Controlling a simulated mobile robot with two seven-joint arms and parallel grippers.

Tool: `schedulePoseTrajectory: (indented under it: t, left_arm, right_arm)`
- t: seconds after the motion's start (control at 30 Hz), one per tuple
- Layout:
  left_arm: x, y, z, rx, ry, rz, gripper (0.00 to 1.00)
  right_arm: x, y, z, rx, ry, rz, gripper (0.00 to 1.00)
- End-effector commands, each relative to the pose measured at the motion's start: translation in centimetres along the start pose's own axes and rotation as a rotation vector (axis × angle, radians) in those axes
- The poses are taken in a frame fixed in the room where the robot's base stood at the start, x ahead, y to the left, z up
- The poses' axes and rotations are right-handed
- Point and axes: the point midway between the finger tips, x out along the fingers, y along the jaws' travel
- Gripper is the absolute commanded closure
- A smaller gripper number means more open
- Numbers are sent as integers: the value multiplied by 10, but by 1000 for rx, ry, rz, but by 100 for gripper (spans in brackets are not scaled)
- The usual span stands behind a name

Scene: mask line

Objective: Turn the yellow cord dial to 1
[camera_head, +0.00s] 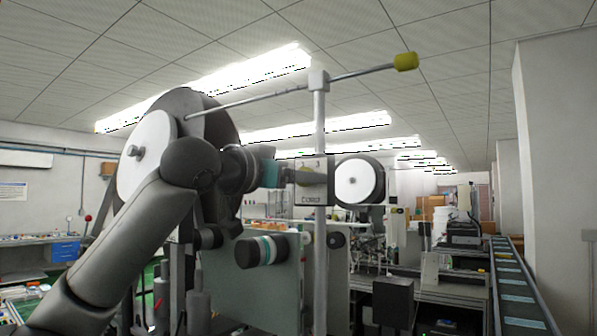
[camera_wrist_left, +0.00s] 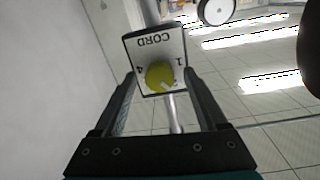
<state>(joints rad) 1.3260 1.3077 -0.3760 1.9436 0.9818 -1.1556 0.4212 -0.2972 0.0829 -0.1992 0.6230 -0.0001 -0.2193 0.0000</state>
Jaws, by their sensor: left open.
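The yellow cord dial (camera_wrist_left: 157,74) sits on a white plate (camera_wrist_left: 170,46) marked CORD, which appears upside down in the left wrist view. A pale pointer mark on the dial faces the lower right in that view. A 1 is printed to the dial's right and a 4 to its left; the numeral near the pointer is unclear. In the head view the plate (camera_head: 312,199) is on an upright post. My left gripper (camera_wrist_left: 161,76) is open, its fingers on either side of the dial; I cannot tell whether they touch it. My right gripper is not in view.
The post (camera_head: 319,125) carries a long thin rod with a yellow end (camera_head: 405,62). A large reel (camera_head: 146,158) stands close behind my left arm, and a smaller reel (camera_head: 358,181) is right of the plate. A conveyor (camera_head: 516,285) runs along the right.

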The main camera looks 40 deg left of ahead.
Motion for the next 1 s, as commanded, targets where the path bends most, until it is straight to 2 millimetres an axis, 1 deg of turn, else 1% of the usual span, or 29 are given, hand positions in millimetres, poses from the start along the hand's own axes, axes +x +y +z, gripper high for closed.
schedulePoseTrajectory:
  t: [0.27,0.9,0.93,1.0]
  left_arm:
    - [2,0,0,1,0,0,26]
    - [1,0,0,0,-1,0,98]
    - [1,0,0,0,-1,0,100]
    - [1,0,0,0,-1,0,100]
  right_arm:
    - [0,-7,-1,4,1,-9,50]
    - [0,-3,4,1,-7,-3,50]
    - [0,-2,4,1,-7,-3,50]
    - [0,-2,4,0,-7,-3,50]
